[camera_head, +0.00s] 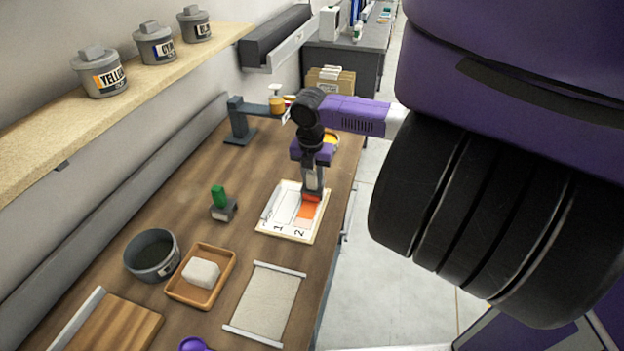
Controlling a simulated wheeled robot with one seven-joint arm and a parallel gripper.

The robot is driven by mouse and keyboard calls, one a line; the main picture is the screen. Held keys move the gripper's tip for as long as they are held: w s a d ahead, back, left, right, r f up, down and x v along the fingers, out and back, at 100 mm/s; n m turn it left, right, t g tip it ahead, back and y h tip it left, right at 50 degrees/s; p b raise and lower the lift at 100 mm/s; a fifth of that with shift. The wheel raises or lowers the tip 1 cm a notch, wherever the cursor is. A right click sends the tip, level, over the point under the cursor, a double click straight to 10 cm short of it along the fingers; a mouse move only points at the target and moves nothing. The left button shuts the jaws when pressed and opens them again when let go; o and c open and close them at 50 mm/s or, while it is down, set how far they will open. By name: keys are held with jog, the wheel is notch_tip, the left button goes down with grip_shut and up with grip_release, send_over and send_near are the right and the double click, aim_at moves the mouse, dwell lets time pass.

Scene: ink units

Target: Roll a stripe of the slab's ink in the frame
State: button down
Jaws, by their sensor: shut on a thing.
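A pale board (268,224) lies on the wooden bench, with two framed fields marked 1 and 2. Field 1 looks white. In field 2 an orange stripe (306,211) shows, beginning below the roller. My gripper (312,172) points down over the far end of field 2. It is shut on a roller, whose red-orange drum (313,197) is at the far end of the stripe; I cannot tell whether it touches the paper. The gripper hides most of the roller's handle. I cannot make out an ink slab for certain; a yellow round thing (331,138) is partly hidden behind my arm.
A green-handled tool (219,199) stands left of the board. A grey pot (152,256), an orange tray (229,265) with a white block, and a grey-beige sheet (266,303) with end bars lie nearer. A dark stand (238,122) is behind. Labelled ink pots (101,74) line the shelf.

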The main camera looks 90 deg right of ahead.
jog(key=shift+s+d+f, duration=0.1)
jog(key=shift+s+d, duration=0.1)
jog(key=shift+d, duration=0.4)
jog(key=shift+s+d, duration=0.15)
jog(key=shift+d, duration=0.4)
jog(key=shift+w+a+r, duration=0.1)
jog(key=shift+w+a, duration=0.15)
jog(key=shift+a, duration=0.45)
jog(key=shift+w+a+r, duration=0.1)
jog(key=shift+w+a, duration=0.1)
jog(key=shift+a, duration=0.5)
jog(key=shift+w+a+f, duration=0.1)
jog(key=shift+w+a, duration=0.2)
jog(key=shift+a, duration=0.65)
jog(key=shift+w+a, duration=0.25)
jog(key=shift+a, duration=0.65)
jog(key=shift+w+a+f, duration=0.1)
jog(key=shift+w+a, duration=0.2)
jog(key=shift+a, duration=0.75)
jog(key=shift+w+a+r, duration=0.1)
jog(key=shift+w+a, duration=0.2)
jog(key=shift+a, duration=0.55)
jog(key=shift+w+a+f, duration=0.1)
jog(key=shift+w+a, duration=0.2)
jog(key=shift+a, duration=0.6)
jog(key=shift+w+a+r, duration=0.1)
jog(key=shift+w+a, duration=0.2)
jog(key=shift+a, duration=0.55)
jog(key=shift+r, duration=3)
